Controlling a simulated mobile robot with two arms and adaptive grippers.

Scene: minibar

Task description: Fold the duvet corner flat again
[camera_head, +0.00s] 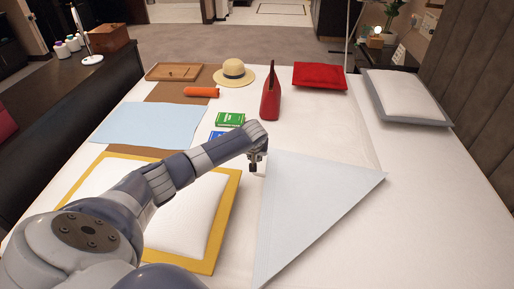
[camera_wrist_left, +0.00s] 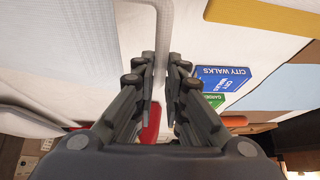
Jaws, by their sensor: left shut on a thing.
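The duvet corner (camera_head: 310,195) shows as a pale blue-grey triangular flap lying over the white bed, right of my arm in the head view. Its upper left tip is at my left gripper (camera_head: 254,165). In the wrist view the two fingers of my left gripper (camera_wrist_left: 161,65) point at the bed, with the pale edge of the duvet flap (camera_wrist_left: 145,25) between and beyond them. The gripper is shut on the duvet corner; the grip itself is small and partly hidden. My right gripper is not in view.
Left of the gripper lie a yellow-edged white pillow (camera_head: 225,215) and green (camera_head: 230,120) and blue (camera_head: 216,136) books. A red bag (camera_head: 270,95), straw hat (camera_head: 234,73), orange roll (camera_head: 201,92), light blue cloth (camera_head: 148,124) and wooden tray (camera_head: 173,72) lie beyond.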

